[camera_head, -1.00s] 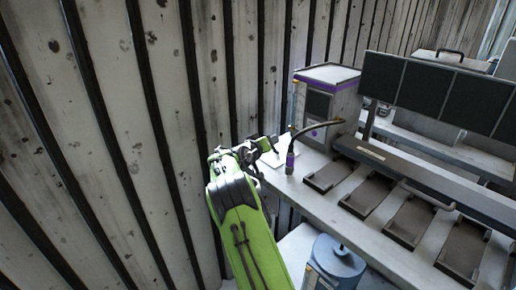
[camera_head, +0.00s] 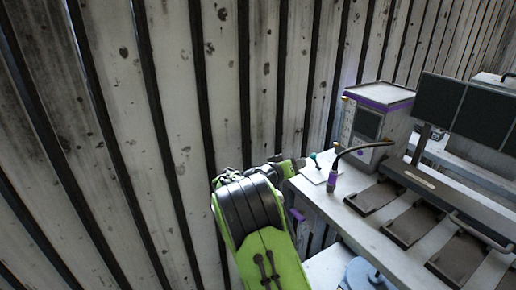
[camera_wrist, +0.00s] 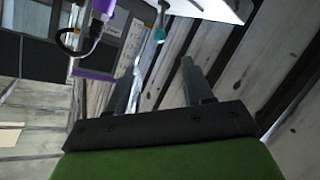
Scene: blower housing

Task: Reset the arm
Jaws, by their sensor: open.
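My green arm rises from the bottom of the head view, with the wooden slat wall behind it. My gripper (camera_head: 292,167) is at the near left corner of the workbench (camera_head: 350,212), partly hidden behind the arm's dark wrist joint. In the wrist view my gripper (camera_wrist: 163,72) shows two dark fingers standing apart, with nothing between them. A small teal-tipped tool (camera_wrist: 159,36) lies beyond the fingers, close to the white bench edge. It also shows in the head view (camera_head: 314,156), just right of the gripper.
A purple-collared gooseneck device (camera_head: 332,180) stands on the bench near the gripper. A grey box with purple trim (camera_head: 385,98) is behind it. Dark monitors (camera_head: 463,103) and several dark trays (camera_head: 371,197) are to the right. A blue drum (camera_head: 366,274) sits below.

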